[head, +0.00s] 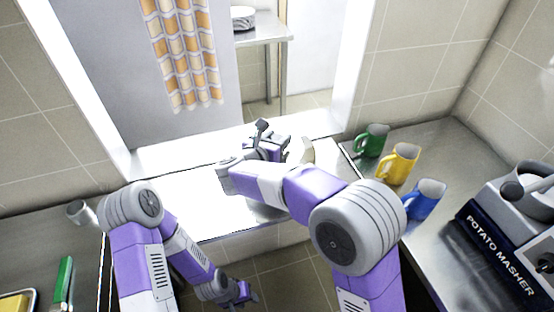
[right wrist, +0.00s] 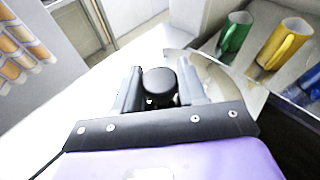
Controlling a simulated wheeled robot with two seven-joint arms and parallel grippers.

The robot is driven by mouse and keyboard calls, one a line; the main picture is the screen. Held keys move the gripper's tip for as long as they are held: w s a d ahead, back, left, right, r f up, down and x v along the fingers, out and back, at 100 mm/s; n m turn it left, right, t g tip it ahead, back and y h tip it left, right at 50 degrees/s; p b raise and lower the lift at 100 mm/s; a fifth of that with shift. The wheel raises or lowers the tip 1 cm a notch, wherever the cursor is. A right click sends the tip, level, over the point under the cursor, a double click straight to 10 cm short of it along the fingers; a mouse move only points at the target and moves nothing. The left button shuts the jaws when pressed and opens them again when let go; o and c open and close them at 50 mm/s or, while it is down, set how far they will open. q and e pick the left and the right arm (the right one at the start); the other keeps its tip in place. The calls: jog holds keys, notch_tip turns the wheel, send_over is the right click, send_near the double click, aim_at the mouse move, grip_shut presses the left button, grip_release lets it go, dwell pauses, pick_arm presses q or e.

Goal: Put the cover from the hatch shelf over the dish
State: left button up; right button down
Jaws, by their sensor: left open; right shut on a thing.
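My right gripper (head: 268,142) is over the pale hatch shelf (head: 210,218). In the right wrist view its two fingers (right wrist: 160,88) are shut on a round black knob (right wrist: 160,80), which looks like the cover's handle. The rest of the cover is mostly hidden by the gripper. A pale curved edge (head: 303,151) shows just right of the gripper; it also shows in the right wrist view (right wrist: 213,75). I cannot tell whether it belongs to the cover or the dish. My left gripper (head: 240,294) is open and empty, low in front of the counter.
Green (head: 371,140), yellow (head: 403,163) and blue (head: 425,199) mugs stand on the right counter, near a potato masher box (head: 497,246). A metal cup (head: 80,212) and a green-handled tool (head: 64,282) are on the left counter.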

notch_tip(320, 180, down, 5)
jog(key=shift+f+b, duration=0.2)
jog(key=shift+b, duration=0.6)
jog(key=shift+r, duration=0.1)
jog(key=shift+f+b, duration=0.35)
jog(key=shift+f, duration=0.3)
jog(key=c, duration=0.6)
grip_release()
jog(key=shift+r, duration=0.1)
